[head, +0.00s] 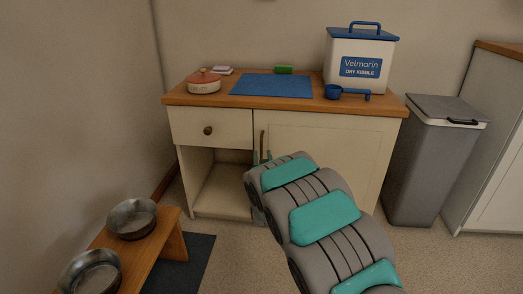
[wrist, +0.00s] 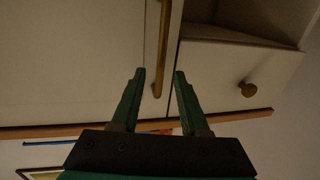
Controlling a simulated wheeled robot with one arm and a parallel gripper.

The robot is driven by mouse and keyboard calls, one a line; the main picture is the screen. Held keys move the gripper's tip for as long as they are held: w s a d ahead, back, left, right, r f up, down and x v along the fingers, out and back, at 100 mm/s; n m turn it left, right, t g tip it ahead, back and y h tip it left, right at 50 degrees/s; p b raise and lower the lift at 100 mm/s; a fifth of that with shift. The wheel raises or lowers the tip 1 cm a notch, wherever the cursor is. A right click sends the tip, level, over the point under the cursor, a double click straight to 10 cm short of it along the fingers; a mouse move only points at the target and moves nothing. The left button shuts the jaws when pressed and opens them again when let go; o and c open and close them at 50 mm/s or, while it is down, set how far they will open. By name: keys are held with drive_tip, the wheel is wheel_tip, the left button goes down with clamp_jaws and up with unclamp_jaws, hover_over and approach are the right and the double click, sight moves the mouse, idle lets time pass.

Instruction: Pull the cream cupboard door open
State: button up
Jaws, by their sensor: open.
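The cream cupboard door (head: 335,150) is the wide panel on the right of the low cabinet, and it looks closed. Its upright brass handle (head: 262,137) is at the door's left edge. In the wrist view, which looks upside down, the handle (wrist: 162,60) runs between the fingertips in the picture, and the door (wrist: 75,60) fills the left. My gripper (head: 262,157) is open at the handle, with one green finger on each side. It also shows in the wrist view (wrist: 160,73). I cannot tell whether the fingers touch the handle. My arm hides the door's lower left.
A drawer with a knob (head: 208,130) sits above an open compartment (head: 222,185) left of the door. A grey bin (head: 420,165) stands close right of the cabinet. A wooden bench (head: 170,225) with metal bowls is at lower left. The kibble bin (head: 345,75) stands on the worktop.

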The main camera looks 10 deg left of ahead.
sight(262, 150)
drive_tip(key=shift+w+a, duration=0.2)
drive_tip(key=shift+w, duration=0.95)
drive_tip(key=shift+w+a, duration=0.2)
drive_tip(key=shift+w, duration=0.95)
clamp_jaws()
